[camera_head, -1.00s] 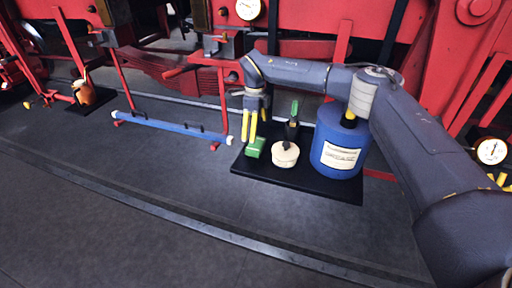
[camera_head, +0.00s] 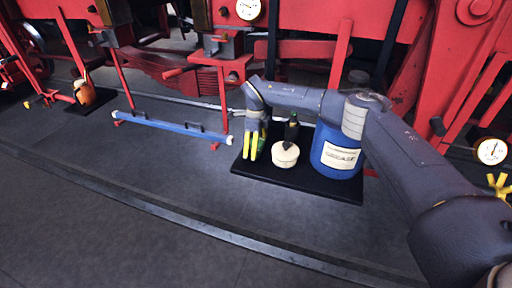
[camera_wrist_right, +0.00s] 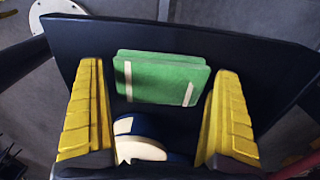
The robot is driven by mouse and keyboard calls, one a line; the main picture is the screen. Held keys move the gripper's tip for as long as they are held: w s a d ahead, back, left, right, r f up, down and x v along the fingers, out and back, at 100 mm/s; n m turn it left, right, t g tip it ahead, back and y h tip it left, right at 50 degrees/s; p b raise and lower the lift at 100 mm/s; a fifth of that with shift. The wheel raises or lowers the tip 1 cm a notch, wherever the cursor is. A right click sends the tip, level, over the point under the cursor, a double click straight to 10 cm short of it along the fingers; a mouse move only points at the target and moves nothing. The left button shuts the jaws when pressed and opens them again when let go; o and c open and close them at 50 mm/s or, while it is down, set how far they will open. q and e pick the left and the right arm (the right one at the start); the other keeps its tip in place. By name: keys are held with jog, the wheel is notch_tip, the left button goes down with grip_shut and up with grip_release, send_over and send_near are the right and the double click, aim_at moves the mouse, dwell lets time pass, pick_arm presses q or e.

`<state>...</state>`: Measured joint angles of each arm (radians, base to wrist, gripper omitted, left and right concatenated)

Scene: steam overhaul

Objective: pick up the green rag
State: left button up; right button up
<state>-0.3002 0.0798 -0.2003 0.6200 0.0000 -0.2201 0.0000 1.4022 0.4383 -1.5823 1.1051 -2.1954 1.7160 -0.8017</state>
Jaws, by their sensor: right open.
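The green rag (camera_wrist_right: 160,78), a folded pad with pale stripes, lies on the black mat (camera_wrist_right: 240,52) in the right wrist view. My right gripper (camera_wrist_right: 158,70) is open, with one yellow finger on each side of the rag and visible gaps between them. In the head view my right gripper (camera_head: 257,150) is low over the left end of the mat (camera_head: 310,187), and its fingers largely hide the rag there. My left gripper is not in view.
A round cream tin (camera_head: 285,155), a dark bottle (camera_head: 292,128) and a blue grease drum (camera_head: 335,152) stand close to the right of the gripper. A blue bar (camera_head: 165,123) lies to the left. The floor in front is clear.

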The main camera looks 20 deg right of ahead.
jog(key=c, duration=1)
jog(key=shift+c, duration=0.2)
jog(key=shift+r, duration=0.1)
notch_tip(320, 180, up, 20)
dwell(0.4)
jog(key=o, duration=0.5)
jog(key=c, duration=0.5)
jog(key=shift+o, duration=0.2)
